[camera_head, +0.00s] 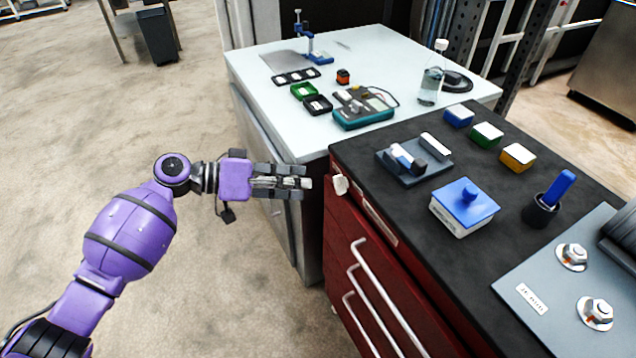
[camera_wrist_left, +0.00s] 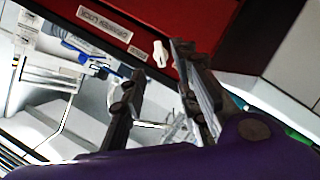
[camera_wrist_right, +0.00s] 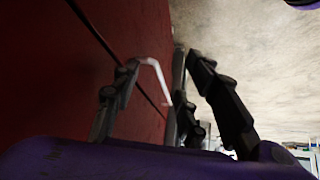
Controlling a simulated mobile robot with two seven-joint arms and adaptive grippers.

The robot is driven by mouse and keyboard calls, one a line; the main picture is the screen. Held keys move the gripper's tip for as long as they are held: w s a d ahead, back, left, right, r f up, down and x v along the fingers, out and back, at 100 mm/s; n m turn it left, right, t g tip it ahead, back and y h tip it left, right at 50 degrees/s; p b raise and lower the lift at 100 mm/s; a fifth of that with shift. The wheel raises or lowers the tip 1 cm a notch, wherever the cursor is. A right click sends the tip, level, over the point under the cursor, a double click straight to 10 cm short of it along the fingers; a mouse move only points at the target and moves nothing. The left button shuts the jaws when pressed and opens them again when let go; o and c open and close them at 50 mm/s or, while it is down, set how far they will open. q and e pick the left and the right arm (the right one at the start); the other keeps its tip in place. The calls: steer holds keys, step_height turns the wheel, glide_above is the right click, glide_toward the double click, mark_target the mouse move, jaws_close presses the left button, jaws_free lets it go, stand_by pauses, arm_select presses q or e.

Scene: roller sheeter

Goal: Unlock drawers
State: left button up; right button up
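The red drawer cabinet (camera_head: 345,235) has a dark top and light bar handles (camera_head: 375,290). A small white lock knob (camera_head: 340,184) sticks out at its upper front corner. The knob also shows in the left wrist view (camera_wrist_left: 160,54), beside a label plate (camera_wrist_left: 104,25) whose text reads upside down. My left gripper (camera_head: 308,183) points at the knob from the left, a short gap away. Its fingers are apart and empty, and the knob appears between the tips in the left wrist view. My right gripper (camera_wrist_right: 163,60) is open beside the red front near a light handle (camera_wrist_right: 158,80); the head view does not show it.
A white bench (camera_head: 270,110) adjoins the cabinet, holding a multimeter (camera_head: 362,112) and a bottle (camera_head: 431,80). On the dark top stand a blue-lidded box (camera_head: 464,203), several coloured boxes and a grey machine (camera_head: 545,275).

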arm_select(q)
steer(key=shift+v, duration=2.05)
